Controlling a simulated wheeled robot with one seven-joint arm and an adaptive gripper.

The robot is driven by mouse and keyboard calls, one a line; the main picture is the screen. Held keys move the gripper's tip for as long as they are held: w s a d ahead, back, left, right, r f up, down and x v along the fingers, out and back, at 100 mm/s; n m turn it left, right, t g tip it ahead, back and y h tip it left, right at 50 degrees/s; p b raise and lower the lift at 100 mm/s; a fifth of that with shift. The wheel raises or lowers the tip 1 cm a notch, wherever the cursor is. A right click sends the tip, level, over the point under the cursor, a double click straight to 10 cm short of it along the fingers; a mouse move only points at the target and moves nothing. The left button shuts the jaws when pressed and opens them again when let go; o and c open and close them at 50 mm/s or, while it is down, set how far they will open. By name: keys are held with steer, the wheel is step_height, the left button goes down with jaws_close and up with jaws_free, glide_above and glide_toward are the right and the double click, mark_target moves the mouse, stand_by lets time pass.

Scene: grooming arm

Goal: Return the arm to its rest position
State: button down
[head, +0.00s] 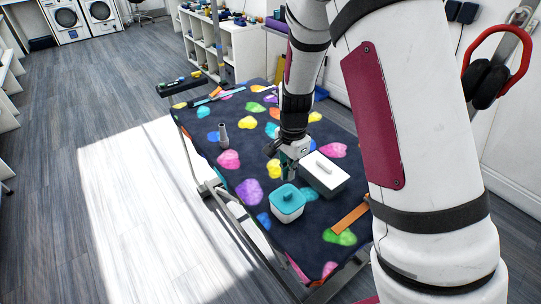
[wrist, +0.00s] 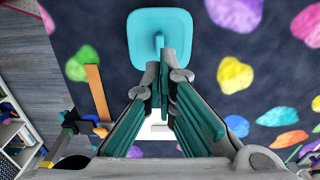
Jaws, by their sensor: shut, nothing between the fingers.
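My arm reaches down from the upper right over the grooming table (head: 215,158), which has a dark cover with bright coloured blotches. My gripper (head: 288,178) is shut and empty, pointing down beside a white tub with a teal lid (head: 287,196). In the wrist view the fingertips (wrist: 164,58) overlap the near edge of the teal lid (wrist: 145,22) and its upright handle. I cannot tell whether they touch it. A dark box with a white lid and pale handle (head: 325,175) stands close on the right of the gripper, partly hidden by the fingers in the wrist view.
A grey cone-shaped bottle (head: 223,134) stands near the table's left edge. An orange-brown strip (head: 351,217) lies at the front right. A white shelf unit (head: 235,45) is behind the table, and red-banded earmuffs (head: 487,83) hang at right. The floor (head: 100,120) at left is clear.

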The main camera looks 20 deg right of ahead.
steer(key=s+r+n+t, duration=0.1)
steer(key=s+r+n, duration=0.2)
steer(key=s+r, duration=0.35)
steer(key=s+r+n+t, duration=0.1)
steer(key=s+r+n, duration=0.2)
steer(key=r, duration=0.7)
steer(key=s+r+n+t, duration=0.1)
steer(key=s+r+n, duration=0.2)
steer(key=s+r, duration=0.35)
steer(key=s+r+n+t, duration=0.2)
steer(key=s+r+n, duration=0.2)
steer(key=s, duration=0.4)
steer(key=shift+r+n, duration=0.15)
steer(key=shift+n, duration=0.15)
